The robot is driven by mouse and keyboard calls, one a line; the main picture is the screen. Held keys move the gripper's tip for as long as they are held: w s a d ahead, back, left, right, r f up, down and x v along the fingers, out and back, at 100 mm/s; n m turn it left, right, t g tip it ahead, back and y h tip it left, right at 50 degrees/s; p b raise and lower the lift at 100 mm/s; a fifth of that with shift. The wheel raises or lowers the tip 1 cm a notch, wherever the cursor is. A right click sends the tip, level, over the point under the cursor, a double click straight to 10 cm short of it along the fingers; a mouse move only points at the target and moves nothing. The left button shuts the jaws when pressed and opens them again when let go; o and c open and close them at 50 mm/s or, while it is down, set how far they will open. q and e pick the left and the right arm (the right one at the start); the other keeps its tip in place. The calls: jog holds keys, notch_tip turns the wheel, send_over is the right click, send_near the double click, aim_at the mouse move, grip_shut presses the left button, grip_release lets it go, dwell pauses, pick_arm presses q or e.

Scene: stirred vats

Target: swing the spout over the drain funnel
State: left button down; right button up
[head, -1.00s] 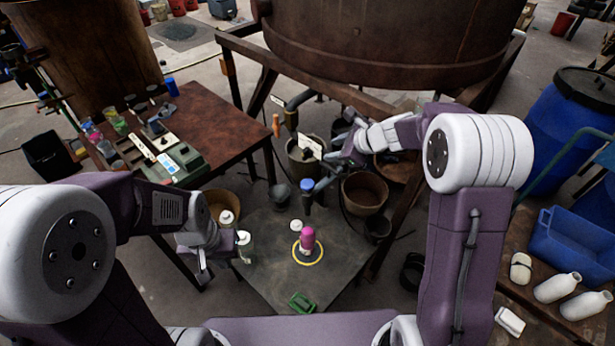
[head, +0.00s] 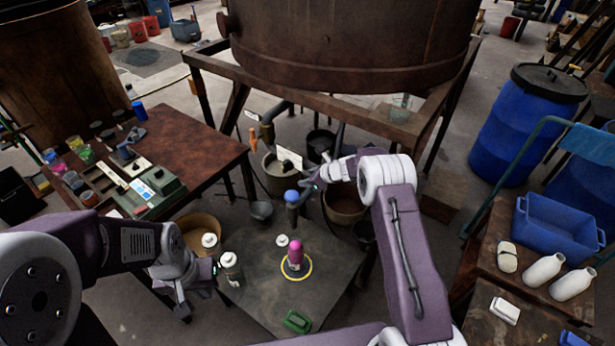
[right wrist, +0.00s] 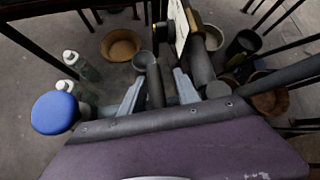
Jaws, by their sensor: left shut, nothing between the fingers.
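A grey spout with a blue cap (head: 291,196) hangs in front of the vat stand; the cap is at the left of the right wrist view (right wrist: 55,112). A small grey funnel-like bowl (head: 262,210) is left of the spout in the head view and behind my fingers in the right wrist view (right wrist: 145,60). I take it for the drain funnel. My right gripper (head: 308,186) is open beside the spout, fingers apart (right wrist: 157,92). A dark rod shows between them; contact cannot be told. My left gripper (head: 184,308) is shut and empty, left of the grey mat.
The large rusty vat (head: 345,45) stands behind. A beige bucket (head: 279,183) and a brown bucket (head: 343,212) stand under it. A blue crate (head: 555,238) is at right.

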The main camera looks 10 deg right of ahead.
jog(key=shift+a, duration=0.3)
jog(key=shift+f, duration=0.1)
grip_shut()
jog(key=shift+d, duration=0.1)
dwell(1.0)
